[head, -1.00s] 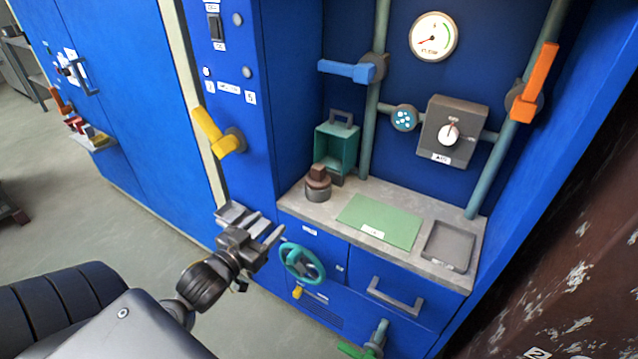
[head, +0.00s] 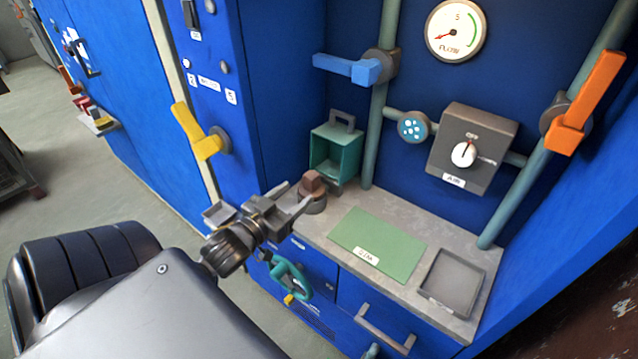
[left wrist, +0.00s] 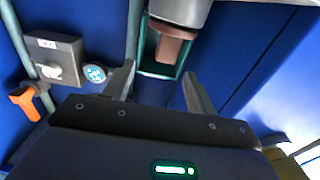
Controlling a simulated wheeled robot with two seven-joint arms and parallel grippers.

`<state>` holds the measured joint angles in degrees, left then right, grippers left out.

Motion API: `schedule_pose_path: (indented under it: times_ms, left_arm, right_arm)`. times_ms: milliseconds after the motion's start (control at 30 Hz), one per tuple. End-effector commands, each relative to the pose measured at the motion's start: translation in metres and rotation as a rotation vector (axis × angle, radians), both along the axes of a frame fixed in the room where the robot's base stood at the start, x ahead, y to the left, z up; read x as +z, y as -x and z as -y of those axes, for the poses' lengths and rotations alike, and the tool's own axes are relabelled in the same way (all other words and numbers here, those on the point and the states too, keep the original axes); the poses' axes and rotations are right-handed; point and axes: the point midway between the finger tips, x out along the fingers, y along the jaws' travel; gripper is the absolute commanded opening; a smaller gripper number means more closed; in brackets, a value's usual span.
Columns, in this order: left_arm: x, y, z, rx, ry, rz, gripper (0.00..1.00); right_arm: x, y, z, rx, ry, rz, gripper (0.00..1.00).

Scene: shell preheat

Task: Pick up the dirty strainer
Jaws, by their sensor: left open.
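A round grey piece with a brown block on top, which I take for the dirty strainer (head: 313,187), stands upright at the left end of the counter, in front of a teal open box. My left gripper (head: 297,199) is open and empty. Its fingertips are close to the left of the brown block; I cannot tell whether they touch it. In the left wrist view the brown block (left wrist: 172,50) and its grey base appear upside down, beyond and between the open fingers (left wrist: 157,82). My right gripper is not in view.
The teal box (head: 336,153) stands behind the strainer. A labelled green mat (head: 377,243) and an empty grey tray (head: 452,283) lie to the right on the counter (head: 408,208). A blue lever (head: 347,67) juts out above. A teal handwheel (head: 291,278) is below the counter edge.

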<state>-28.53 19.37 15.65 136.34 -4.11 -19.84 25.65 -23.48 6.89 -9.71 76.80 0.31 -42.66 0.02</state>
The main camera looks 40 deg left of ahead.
Motion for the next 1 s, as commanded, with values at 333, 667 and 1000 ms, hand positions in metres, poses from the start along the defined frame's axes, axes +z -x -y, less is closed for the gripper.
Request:
schedule_pose_path:
  times_ms: [333,667,1000]
  left_arm:
    - [0.001,-0.046,-0.004,0.006,-0.001,0.001,0.56]
    - [0.001,-0.063,-0.005,0.004,-0.001,0.002,0.56]
    - [0.001,-0.104,-0.009,0.003,0.000,0.001,0.56]
  right_arm:
    - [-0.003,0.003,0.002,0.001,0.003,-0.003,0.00]
    - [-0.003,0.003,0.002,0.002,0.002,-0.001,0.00]
    - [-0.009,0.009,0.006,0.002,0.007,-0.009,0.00]
